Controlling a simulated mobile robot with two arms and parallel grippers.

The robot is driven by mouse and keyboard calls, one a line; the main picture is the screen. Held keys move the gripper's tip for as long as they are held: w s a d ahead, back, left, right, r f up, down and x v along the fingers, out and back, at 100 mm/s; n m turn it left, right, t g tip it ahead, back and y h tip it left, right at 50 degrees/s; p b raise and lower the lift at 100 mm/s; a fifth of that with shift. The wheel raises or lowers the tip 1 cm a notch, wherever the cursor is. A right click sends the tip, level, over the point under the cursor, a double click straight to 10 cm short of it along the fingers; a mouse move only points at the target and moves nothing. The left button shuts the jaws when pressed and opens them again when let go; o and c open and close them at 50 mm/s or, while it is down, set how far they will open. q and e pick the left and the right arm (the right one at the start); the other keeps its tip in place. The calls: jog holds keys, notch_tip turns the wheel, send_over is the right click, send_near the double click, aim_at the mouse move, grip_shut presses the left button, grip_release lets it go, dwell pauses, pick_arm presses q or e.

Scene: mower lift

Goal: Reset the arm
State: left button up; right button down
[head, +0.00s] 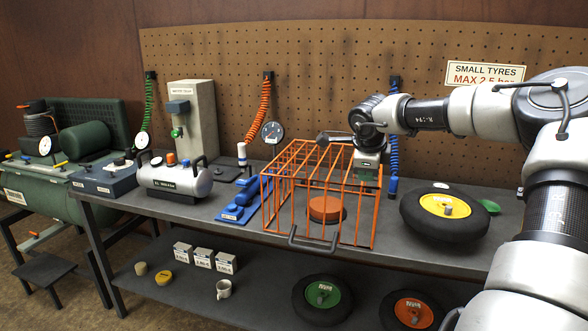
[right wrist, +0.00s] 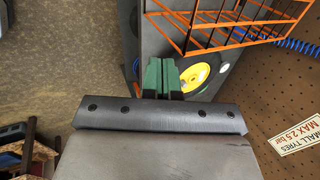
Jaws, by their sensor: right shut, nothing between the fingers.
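My right arm comes in from the right in the head view. Its right gripper (head: 368,182) points down near the right rear corner of the orange wire cage (head: 293,167). In the right wrist view its green fingers (right wrist: 160,74) are together with nothing between them. The cage (right wrist: 232,22) shows beyond the fingers there, and a black tyre with a yellow hub (right wrist: 194,77) is partly hidden behind them. I cannot tell whether the gripper touches the cage. My left gripper is not in view.
The tyre with a yellow hub (head: 445,208) lies on the grey bench right of the cage. An orange round piece (head: 325,209) is inside the cage. A silver tank (head: 175,179) and blue pump (head: 240,199) stand left. A pegboard (head: 330,62) stands behind.

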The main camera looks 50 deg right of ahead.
jog(key=w+a+f+m+t+y, duration=0.3)
jog(key=a+f+m+t+y, duration=0.15)
jog(key=a+f, duration=0.65)
jog(key=w+a+f+m+t+y, duration=0.35)
jog(key=a+f+t+y, duration=0.2)
jog(key=a+f, duration=0.55)
jog(key=s+a+f+m+g+h, duration=0.35)
jog(key=s+a+f+m, duration=0.25)
jog(key=s+a+m, duration=0.75)
jog(key=s+a+f+m+g+h, duration=0.2)
jog(key=s+a+f+m+g, duration=0.35)
jog(key=s+m, duration=0.85)
notch_tip(320, 180, down, 24)
jog(key=w+m+g+p, duration=0.1)
jog(key=w+m+p, duration=0.2)
jog(key=m, duration=0.1)
pick_arm(q)
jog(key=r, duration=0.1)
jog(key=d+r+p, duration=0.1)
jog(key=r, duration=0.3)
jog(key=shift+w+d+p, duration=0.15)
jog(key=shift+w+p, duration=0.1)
jog(key=shift+p, duration=0.1)
pick_arm(e)
jog(key=s+d+f+g, duration=0.1)
jog(key=s+d+f, duration=0.1)
jog(key=s+f, duration=1.1)
jog(key=s, duration=0.3)
jog(key=shift+f, duration=0.35)
